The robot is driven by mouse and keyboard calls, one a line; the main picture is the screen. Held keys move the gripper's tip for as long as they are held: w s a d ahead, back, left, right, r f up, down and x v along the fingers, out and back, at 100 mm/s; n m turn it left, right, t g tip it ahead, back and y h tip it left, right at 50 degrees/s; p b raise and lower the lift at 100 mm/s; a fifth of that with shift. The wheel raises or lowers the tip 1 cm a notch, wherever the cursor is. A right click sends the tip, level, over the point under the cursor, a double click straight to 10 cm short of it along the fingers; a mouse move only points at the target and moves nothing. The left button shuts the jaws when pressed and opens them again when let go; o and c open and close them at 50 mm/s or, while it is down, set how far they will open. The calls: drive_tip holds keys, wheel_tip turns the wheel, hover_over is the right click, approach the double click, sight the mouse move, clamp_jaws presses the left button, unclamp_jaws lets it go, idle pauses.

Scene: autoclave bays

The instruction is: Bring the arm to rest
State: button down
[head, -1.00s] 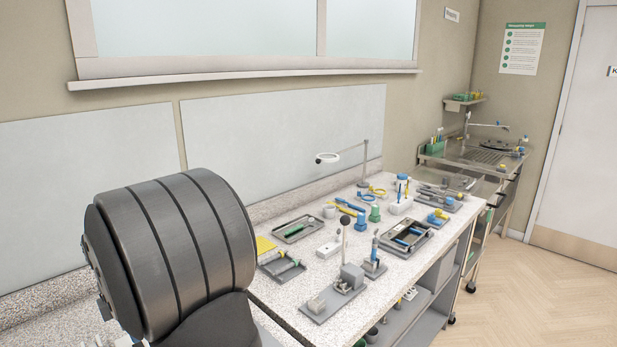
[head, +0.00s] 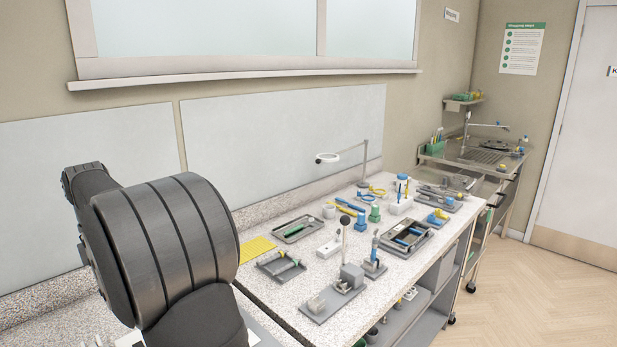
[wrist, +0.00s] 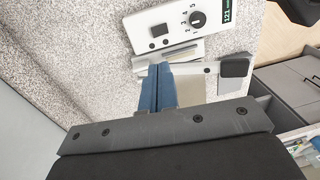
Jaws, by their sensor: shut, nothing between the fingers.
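My gripper (wrist: 160,85) shows in the wrist view, its blue fingers shut together with nothing between them. It is over a speckled worktop, close to a white device (wrist: 185,27) with a black dial and a small dark button. How far the fingertips are from the device's metal front strip I cannot tell. In the head view my gripper is out of sight; only my dark, banded arm links show at the lower left.
In the head view the speckled bench (head: 340,318) carries trays of tools (head: 281,266), a yellow mat (head: 257,249), a magnifier lamp (head: 328,157) and several small bottles. A metal sink unit (head: 480,155) stands at the back right. The wooden floor on the right is clear.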

wheel_tip(320, 180, down, 7)
drive_tip(key=shift+s+d+f, duration=0.15)
drive_tip(key=shift+s+d, duration=0.1)
drive_tip(key=shift+d, duration=0.05)
idle(0.4)
wheel_tip(320, 180, up, 9)
wheel_tip(320, 180, down, 7)
drive_tip(key=s+d, duration=0.1)
drive_tip(key=shift+s+d+t+y, duration=0.2)
drive_tip(key=shift+s+t+y, duration=0.05)
drive_tip(key=shift+t+y, duration=0.05)
drive_tip(key=shift+r, duration=0.2)
